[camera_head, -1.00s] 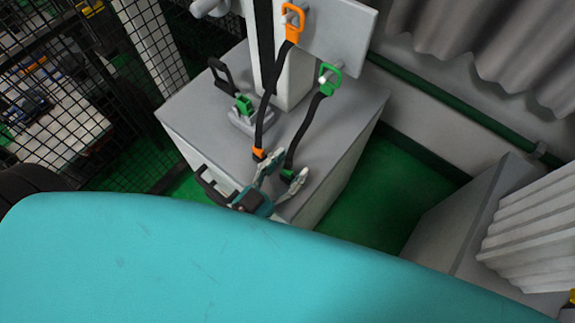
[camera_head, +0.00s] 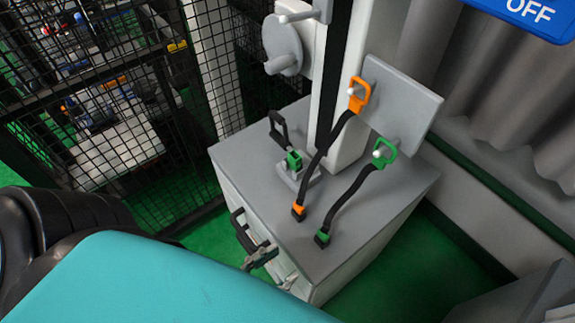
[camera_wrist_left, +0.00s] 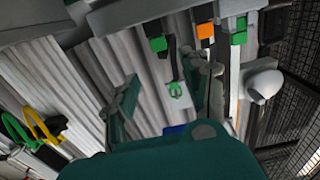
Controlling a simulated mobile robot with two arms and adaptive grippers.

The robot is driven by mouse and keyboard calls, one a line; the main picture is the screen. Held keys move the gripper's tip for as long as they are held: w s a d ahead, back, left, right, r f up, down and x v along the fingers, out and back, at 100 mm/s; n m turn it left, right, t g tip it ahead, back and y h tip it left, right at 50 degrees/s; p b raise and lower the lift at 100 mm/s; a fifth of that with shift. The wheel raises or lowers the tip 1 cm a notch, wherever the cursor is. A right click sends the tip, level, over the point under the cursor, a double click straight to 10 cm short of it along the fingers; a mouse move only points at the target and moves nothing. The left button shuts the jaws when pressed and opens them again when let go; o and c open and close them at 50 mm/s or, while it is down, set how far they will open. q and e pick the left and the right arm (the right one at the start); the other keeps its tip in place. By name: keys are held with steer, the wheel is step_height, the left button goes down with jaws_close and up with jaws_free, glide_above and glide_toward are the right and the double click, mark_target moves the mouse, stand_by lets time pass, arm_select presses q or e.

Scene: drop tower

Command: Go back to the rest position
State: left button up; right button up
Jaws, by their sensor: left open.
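My left gripper (camera_head: 277,268) is low in the head view, in front of the grey pedestal's (camera_head: 265,175) near edge, partly hidden by my teal body. In the left wrist view my left gripper (camera_wrist_left: 165,75) has its fingers spread, with nothing between them. The gripper is apart from both straps. The orange-handled strap (camera_head: 327,145) hangs from a peg on the grey plate, its orange end resting on the pedestal top. The green-handled strap (camera_head: 352,195) hangs from another peg, its green end also on the top. My right gripper is not in view.
A green buckle (camera_head: 294,160) sits in a block on the pedestal, near a black handle (camera_head: 278,128). A black handle (camera_head: 240,230) is on the pedestal's front side. A mesh fence (camera_head: 110,130) stands left. A blue OFF sign (camera_head: 530,15) is top right. Green floor is open beside the pedestal.

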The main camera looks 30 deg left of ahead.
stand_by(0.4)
arm_select(q)
steer(key=f+g, duration=0.1)
steer(key=f, duration=0.3)
steer(key=a+f+g+p, duration=0.1)
steer(key=f, duration=0.4)
steer(key=f+g+y, duration=0.1)
steer(key=f, duration=0.3)
steer(key=shift+a+f+m+g, duration=0.25)
steer(key=shift+a+m+g, duration=0.05)
steer(key=shift+a+m, duration=0.1)
steer(key=s+a+f+g+y+p, duration=0.1)
steer(key=a+f+g, duration=0.1)
steer(key=f, duration=0.6)
steer(key=s+a+f+g+y+p, duration=0.1)
steer(key=s+a+f+g, duration=0.1)
steer(key=f, duration=0.6)
steer(key=s+a+f+n+g+y+p, duration=0.2)
steer(key=s+a+f+g+y, duration=0.1)
steer(key=s+f+g, duration=0.5)
steer(key=s+f, duration=0.3)
steer(key=f, duration=0.3)
steer(key=shift+s+a, duration=0.3)
steer(key=shift+s, duration=0.1)
